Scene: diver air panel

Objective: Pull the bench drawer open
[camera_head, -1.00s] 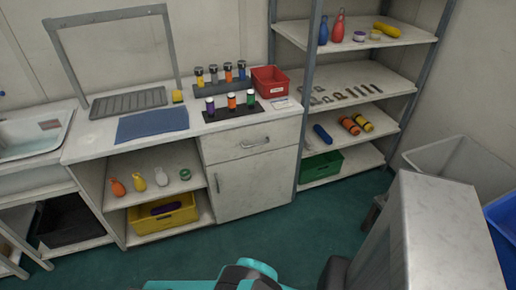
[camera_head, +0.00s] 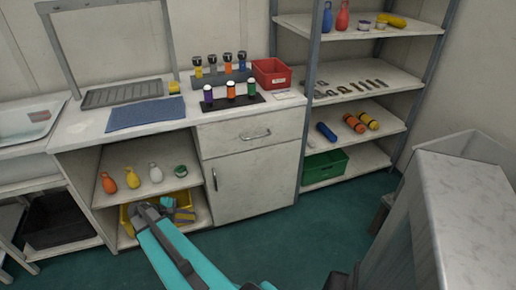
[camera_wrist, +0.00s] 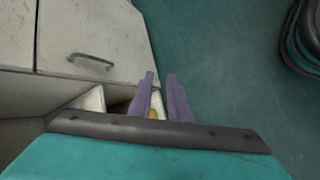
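The bench drawer (camera_head: 252,135) is a pale front with a horizontal bar handle (camera_head: 256,134), under the right part of the worktop. It looks closed, flush with the cupboard door (camera_head: 240,185) below. Part of the drawer front (camera_wrist: 18,35) shows at the left edge of the wrist view, without its handle. The handle in that sideways view is the cupboard door's (camera_wrist: 90,62). My gripper (camera_head: 184,211) is low and left of the door, in front of the lower shelf, below the drawer. Its two purple fingers (camera_wrist: 161,76) are apart with nothing held between them.
A yellow crate (camera_head: 128,223) on the lower shelf is partly hidden behind my gripper. Several small bottles stand on the shelf above. A red bin (camera_head: 271,73) and a black bottle rack (camera_head: 240,105) sit on the worktop. Green floor in front of the cupboard is clear.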

